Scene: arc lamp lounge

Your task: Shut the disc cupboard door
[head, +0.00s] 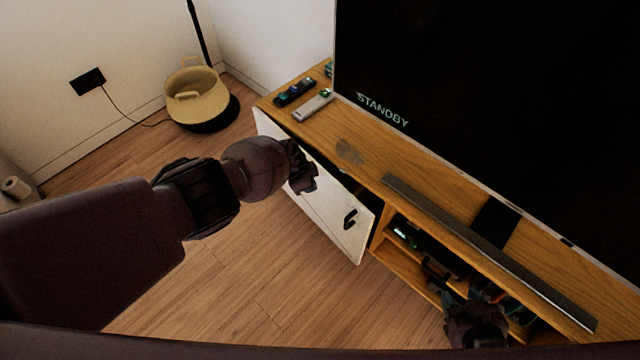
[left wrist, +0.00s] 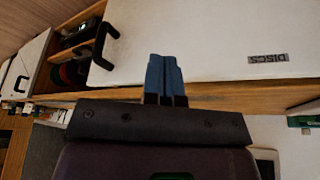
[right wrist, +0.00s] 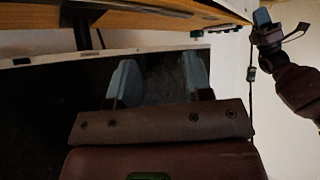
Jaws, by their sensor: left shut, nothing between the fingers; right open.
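The disc cupboard door (head: 335,215) is white with a black handle (head: 350,218). It stands ajar at the left end of the wooden cabinet, with a dark gap behind its upper edge. In the left wrist view the door (left wrist: 215,45) carries an upside-down DISCS label (left wrist: 268,58), with the handle (left wrist: 104,44) left of my fingers. My left gripper (head: 305,180) is shut and empty at the door's upper outer face; I cannot tell if it touches. My right gripper (head: 475,315) is open in front of the shelves, and its spread blue fingers show in the right wrist view (right wrist: 158,82).
A large screen (head: 500,110) reading STANDBY stands on the cabinet top (head: 360,150), with a long grey bar (head: 480,245) before it. A remote (head: 314,105) lies at the left end. A yellow basket (head: 197,95) stands by the wall. The floor before the door is clear.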

